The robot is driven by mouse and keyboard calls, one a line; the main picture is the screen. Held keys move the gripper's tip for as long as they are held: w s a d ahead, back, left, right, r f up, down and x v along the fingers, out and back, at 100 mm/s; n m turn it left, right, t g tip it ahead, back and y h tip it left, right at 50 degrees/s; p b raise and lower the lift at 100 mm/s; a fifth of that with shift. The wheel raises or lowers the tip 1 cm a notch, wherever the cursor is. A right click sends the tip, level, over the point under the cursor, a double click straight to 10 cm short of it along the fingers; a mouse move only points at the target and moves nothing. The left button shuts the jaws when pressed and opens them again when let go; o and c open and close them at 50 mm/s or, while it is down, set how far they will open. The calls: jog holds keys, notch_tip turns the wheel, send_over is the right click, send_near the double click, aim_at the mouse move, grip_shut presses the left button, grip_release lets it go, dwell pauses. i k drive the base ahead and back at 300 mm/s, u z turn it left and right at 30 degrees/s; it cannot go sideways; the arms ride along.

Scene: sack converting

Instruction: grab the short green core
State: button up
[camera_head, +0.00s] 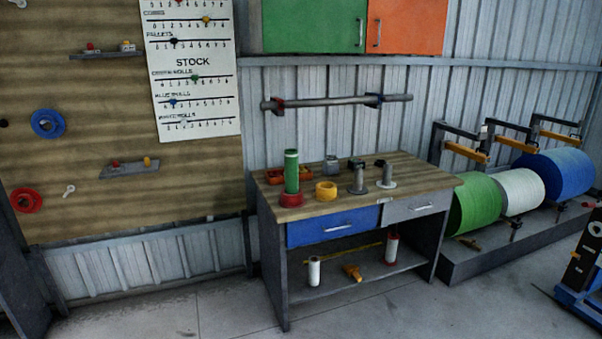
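A green core (291,172) stands upright near the left end of the workbench top (420,178). It is the only green core I can make out, so I cannot compare its length with another. A red ring or tape roll (290,200) sits at its foot and hides its lower end; I cannot tell whether the core stands in it or behind it. My gripper is not in view.
Right of the core are a yellow tape roll (326,191) and two grey upright spindles (358,181) (387,176). An orange tray (278,175) lies behind it. Large green (475,204), white and blue rolls stand at right. Floor (390,310) before the bench is clear.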

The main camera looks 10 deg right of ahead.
aim_at(291, 156)
jog(key=u, duration=0.05)
jog(key=i, duration=0.95)
jog(key=z, duration=0.05)
